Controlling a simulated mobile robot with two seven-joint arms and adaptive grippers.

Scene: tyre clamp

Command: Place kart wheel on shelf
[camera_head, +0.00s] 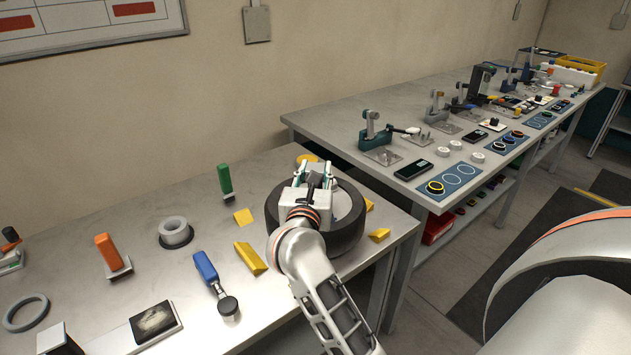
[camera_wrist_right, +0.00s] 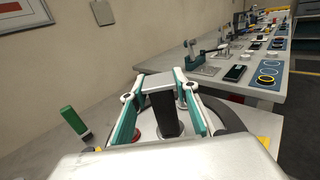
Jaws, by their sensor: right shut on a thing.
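The kart wheel (camera_head: 347,236) is a thick black tyre with a pale centre, lying flat at the right end of the near grey table. Its dark rim also shows in the wrist view (camera_wrist_right: 228,113). The exact contact is hidden by the gripper body, and I cannot tell whether the wheel is clear of the tabletop. A lower shelf (camera_head: 505,205) runs under the far table. My left gripper is out of view.
Yellow wedges (camera_head: 250,258) lie around the wheel. The far table (camera_head: 330,125) holds clamps and several rings. A red bin (camera_head: 438,228) sits below it.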

